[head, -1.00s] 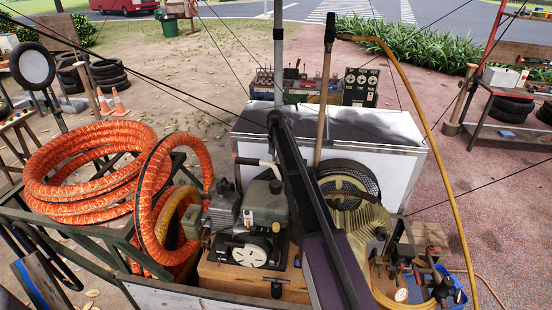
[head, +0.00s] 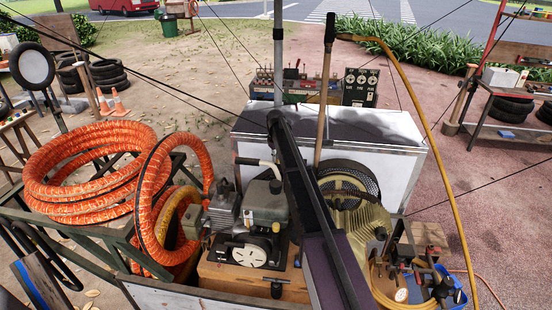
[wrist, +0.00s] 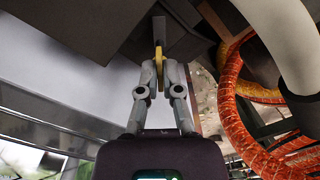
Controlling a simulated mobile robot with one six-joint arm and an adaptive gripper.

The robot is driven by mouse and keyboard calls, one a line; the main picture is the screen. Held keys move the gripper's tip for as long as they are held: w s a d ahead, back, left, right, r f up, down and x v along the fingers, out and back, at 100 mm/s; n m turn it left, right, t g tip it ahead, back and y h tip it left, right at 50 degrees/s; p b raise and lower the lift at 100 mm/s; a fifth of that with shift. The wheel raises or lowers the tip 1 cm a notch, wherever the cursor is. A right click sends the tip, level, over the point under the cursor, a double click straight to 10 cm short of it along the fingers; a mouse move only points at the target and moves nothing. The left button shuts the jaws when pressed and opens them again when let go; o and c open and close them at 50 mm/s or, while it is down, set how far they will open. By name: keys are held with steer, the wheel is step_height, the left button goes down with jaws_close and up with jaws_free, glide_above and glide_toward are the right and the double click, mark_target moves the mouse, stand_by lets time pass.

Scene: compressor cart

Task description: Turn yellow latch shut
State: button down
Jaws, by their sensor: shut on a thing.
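The yellow latch (wrist: 159,58) shows in the wrist view as a small narrow piece below a grey block. My gripper (wrist: 159,66) has its two fingertips closed on it, one on each side. The fingers hide part of the latch, so how far it is turned I cannot tell. In the head view I cannot make out the latch or my gripper; my arm runs down the middle of the picture.
Orange hose coils (head: 90,170) lie at left in the head view. A compressor (head: 262,215) and a yellowish ribbed motor (head: 360,218) stand on the cart. A hose (wrist: 235,95) and a pale thick pipe (wrist: 290,45) are close on the right in the wrist view.

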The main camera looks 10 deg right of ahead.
steer(key=n, duration=0.4)
steer(key=shift+s+n, duration=0.1)
steer(key=shift+n, duration=0.2)
steer(key=n, duration=0.4)
steer(key=shift+n, duration=0.3)
steer(key=c, duration=0.8)
jaws_free()
steer(key=shift+f, duration=0.1)
steer(key=shift+m, duration=0.4)
